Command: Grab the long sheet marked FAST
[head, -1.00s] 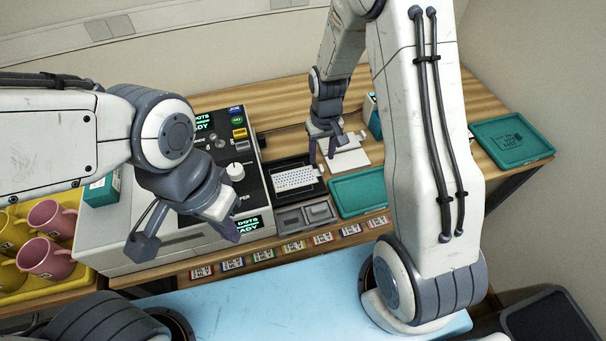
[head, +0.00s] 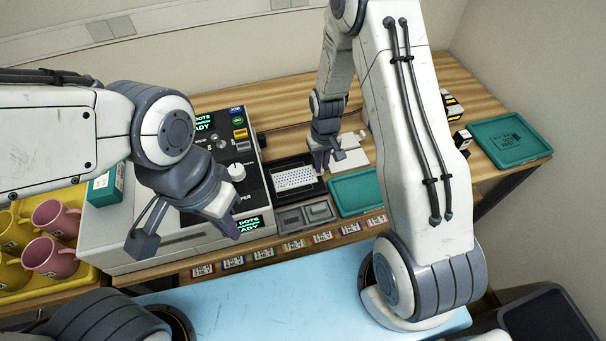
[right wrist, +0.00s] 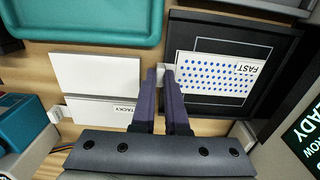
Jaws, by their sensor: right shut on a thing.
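The long white sheet marked FAST (right wrist: 222,73), covered with blue dots, lies in a black recessed tray (right wrist: 285,40) in the right wrist view. It also shows in the head view (head: 294,178), beside the press panel. My right gripper (right wrist: 166,72) is shut on the small white tab at the sheet's end; its fingertips also show in the head view (head: 321,168). The sheet looks flat in the tray; I cannot tell any lift. My left gripper (head: 229,229) hangs over the front of the press, its finger gap not clear.
A sheet marked TACKY (right wrist: 100,110) lies by a blank white block (right wrist: 95,75). A teal tray (head: 356,192) and a further teal tray (head: 512,138) stand to the right. The press (head: 165,235) is left; pink and yellow mugs stand in a yellow crate (head: 95,278).

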